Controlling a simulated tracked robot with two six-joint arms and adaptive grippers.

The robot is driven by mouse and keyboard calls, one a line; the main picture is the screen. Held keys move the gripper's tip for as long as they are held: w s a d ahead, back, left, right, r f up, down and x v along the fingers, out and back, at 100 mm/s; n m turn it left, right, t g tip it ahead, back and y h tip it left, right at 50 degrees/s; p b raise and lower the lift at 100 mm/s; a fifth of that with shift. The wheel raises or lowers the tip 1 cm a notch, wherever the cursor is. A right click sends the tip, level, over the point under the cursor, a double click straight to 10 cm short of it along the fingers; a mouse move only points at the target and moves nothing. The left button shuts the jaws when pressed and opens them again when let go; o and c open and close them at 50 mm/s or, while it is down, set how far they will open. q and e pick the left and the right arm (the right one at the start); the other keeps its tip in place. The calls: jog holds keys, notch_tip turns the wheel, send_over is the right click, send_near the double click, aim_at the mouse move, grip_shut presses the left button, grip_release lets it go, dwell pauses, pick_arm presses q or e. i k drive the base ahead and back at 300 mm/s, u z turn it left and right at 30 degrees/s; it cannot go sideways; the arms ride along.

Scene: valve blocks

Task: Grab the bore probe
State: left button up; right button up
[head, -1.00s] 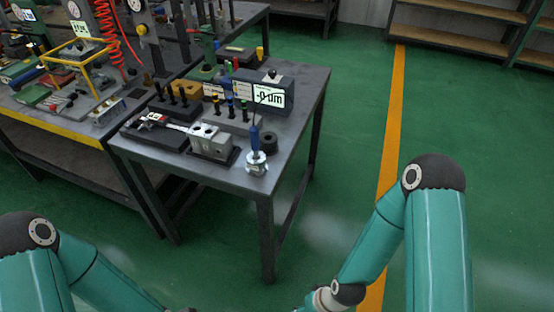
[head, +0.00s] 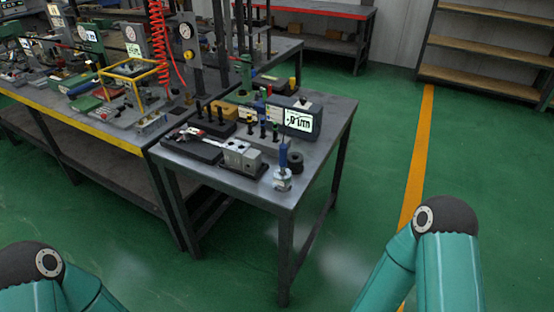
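A slim upright tool with a blue handle (head: 283,156), which looks like the bore probe, stands near the front right corner of the grey metal table. Its lower end meets a small silver round piece (head: 282,180); I cannot tell whether it sits in it or on it. A thin dark cable seems to rise from its top toward the display box (head: 300,119) behind it. Neither of my grippers is in view. Only upper parts of my arms show, at the bottom left and bottom right, well apart from the table.
A grey slotted block (head: 241,156), a dark ring (head: 295,162) and a caliper in a dark case (head: 190,146) lie near the tool on the table (head: 325,140). A longer yellow-edged bench (head: 95,132) adjoins on the left. Green floor (head: 360,220) is clear to the right.

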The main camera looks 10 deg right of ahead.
aim_at(283, 161)
jog(key=i, duration=0.85)
jog(key=z, duration=0.05)
